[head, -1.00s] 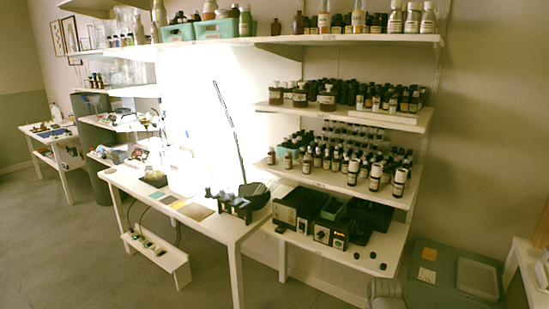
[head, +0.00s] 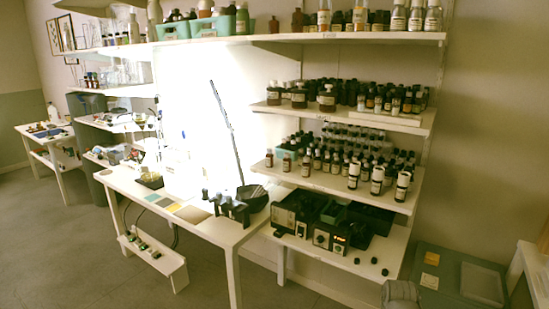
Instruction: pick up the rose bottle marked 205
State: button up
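I cannot make out the rose bottle marked 205, because the labels are too small to read. Many dark bottles stand in rows on the wall shelves: a crowded upper row (head: 327,97), and a middle shelf with labelled bottles along its front edge (head: 316,160). Three white-capped bottles, one of them a dark bottle with a pale label (head: 377,181), stand at that shelf's right front. My gripper is not in view.
A grey-green cabinet (head: 440,297) is at bottom right. The floor (head: 90,270) at left is clear.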

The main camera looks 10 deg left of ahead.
aim_at(269, 157)
jog(key=i, duration=0.9)
jog(key=u, duration=0.05)
